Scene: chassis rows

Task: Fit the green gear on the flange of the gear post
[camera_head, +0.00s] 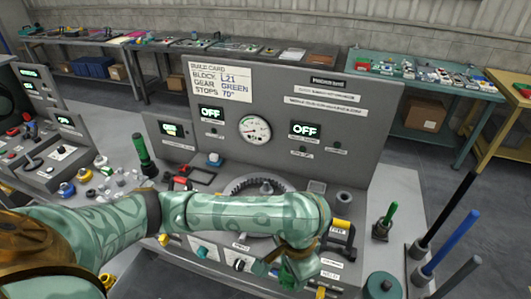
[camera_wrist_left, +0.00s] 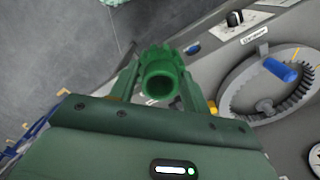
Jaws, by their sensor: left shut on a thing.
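My left gripper (camera_wrist_left: 158,88) is shut on the green gear (camera_wrist_left: 160,72), a toothed piece with a round bore facing the left wrist camera. In the head view my left arm reaches across the console's front, and its gripper (camera_head: 292,272) is low in the middle, partly hidden by my forearm. I cannot tell for certain which part is the gear post; several upright posts stand at the right, including a dark one (camera_head: 445,215), a blue one (camera_head: 447,245) and a grey one (camera_head: 460,277). The gear is apart from them. My right gripper is not in view.
A toothed ring (camera_head: 240,188) lies on the console deck behind my arm; it shows in the left wrist view (camera_wrist_left: 235,98) with a blue cylinder (camera_wrist_left: 281,70). A build card (camera_head: 222,80) reads "GEAR GREEN". A green round part (camera_head: 382,286) and a green-handled piece (camera_head: 388,215) stand to the right.

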